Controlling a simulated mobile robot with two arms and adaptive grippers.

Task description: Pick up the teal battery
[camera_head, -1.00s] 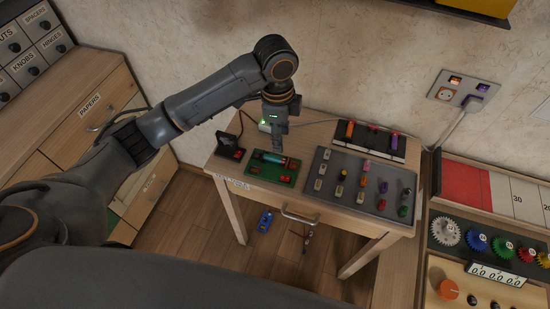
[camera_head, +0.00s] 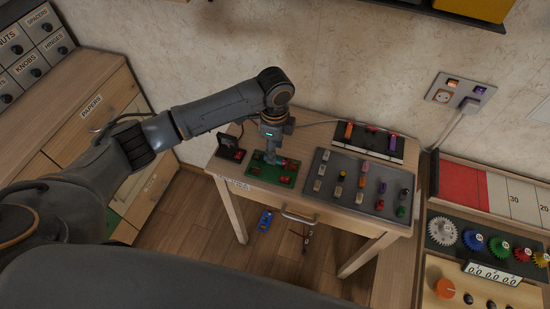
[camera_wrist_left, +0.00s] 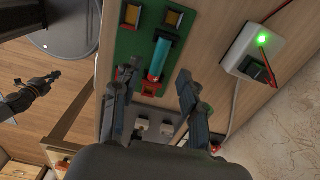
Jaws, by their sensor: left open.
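The teal battery (camera_wrist_left: 162,57) lies in a holder on the green board (camera_wrist_left: 125,47) in the left wrist view, between and beyond my two fingertips. In the head view the green board (camera_head: 257,177) is on the small wooden table, and my gripper largely covers the battery. My left gripper (camera_wrist_left: 155,80) is open, its fingers on either side of the line of the battery. It also shows low over the board in the head view (camera_head: 271,160). I cannot tell whether it touches the battery. My right gripper is not in view.
A grey tray (camera_head: 330,196) with several small coloured parts lies right of the board. A black holder (camera_head: 370,152) with orange and purple cylinders stands behind it. A dark device (camera_head: 230,148) stands left. A white box with a green light (camera_wrist_left: 254,50) and cable is close by.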

